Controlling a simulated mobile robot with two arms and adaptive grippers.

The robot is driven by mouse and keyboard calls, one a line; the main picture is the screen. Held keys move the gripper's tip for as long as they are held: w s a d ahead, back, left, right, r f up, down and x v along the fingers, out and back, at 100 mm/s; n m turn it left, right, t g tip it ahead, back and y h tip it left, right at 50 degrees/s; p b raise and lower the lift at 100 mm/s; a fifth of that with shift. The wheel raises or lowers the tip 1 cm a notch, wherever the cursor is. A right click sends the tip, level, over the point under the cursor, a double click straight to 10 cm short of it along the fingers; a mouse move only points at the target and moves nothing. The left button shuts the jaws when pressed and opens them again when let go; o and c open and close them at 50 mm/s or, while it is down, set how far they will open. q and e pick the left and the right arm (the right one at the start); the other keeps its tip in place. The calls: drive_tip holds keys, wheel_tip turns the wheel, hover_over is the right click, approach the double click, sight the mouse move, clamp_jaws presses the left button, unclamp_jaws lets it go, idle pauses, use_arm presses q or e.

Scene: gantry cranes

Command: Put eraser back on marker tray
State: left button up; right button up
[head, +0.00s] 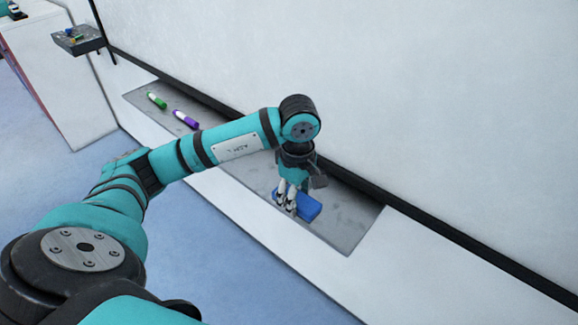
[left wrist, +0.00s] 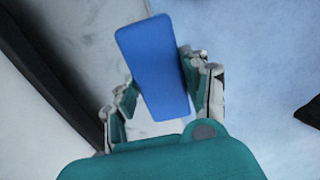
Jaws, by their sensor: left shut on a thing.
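The blue eraser (head: 309,207) is at the right part of the grey marker tray (head: 345,228) in the head view. My left gripper (head: 287,203) points down over the tray and is shut on the eraser. In the left wrist view the eraser (left wrist: 152,65) is a long blue block between the two fingers of the left gripper (left wrist: 160,100). The head view does not clearly show whether the eraser touches the tray. My right gripper is not in view.
A green marker (head: 156,100) and a purple marker (head: 185,119) lie on the tray's left part. A black ledge (head: 400,205) runs along the white wall behind it. A small dark tray (head: 78,40) with small items is at the upper left. The tray's right end is clear.

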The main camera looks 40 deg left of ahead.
use_arm(q)
drive_tip(key=w, duration=0.1)
drive_tip(key=w+a, duration=0.1)
drive_tip(key=w+a+p, duration=0.1)
drive_tip(key=w, duration=0.1)
drive_tip(key=shift+w+a+f, duration=0.1)
drive_tip(key=shift+a, duration=0.05)
drive_tip(key=w, duration=0.1)
drive_tip(key=w+a+p, duration=0.1)
drive_tip(key=w+a, duration=0.1)
drive_tip(key=shift+f, duration=0.3)
wheel_tip(320, 180, down, 3)
drive_tip(key=shift+f+p, duration=0.2)
drive_tip(key=shift+p, duration=0.9)
drive_tip(key=shift+f, duration=0.15)
drive_tip(key=o, duration=0.8)
drive_tip(key=shift+o, duration=1.1)
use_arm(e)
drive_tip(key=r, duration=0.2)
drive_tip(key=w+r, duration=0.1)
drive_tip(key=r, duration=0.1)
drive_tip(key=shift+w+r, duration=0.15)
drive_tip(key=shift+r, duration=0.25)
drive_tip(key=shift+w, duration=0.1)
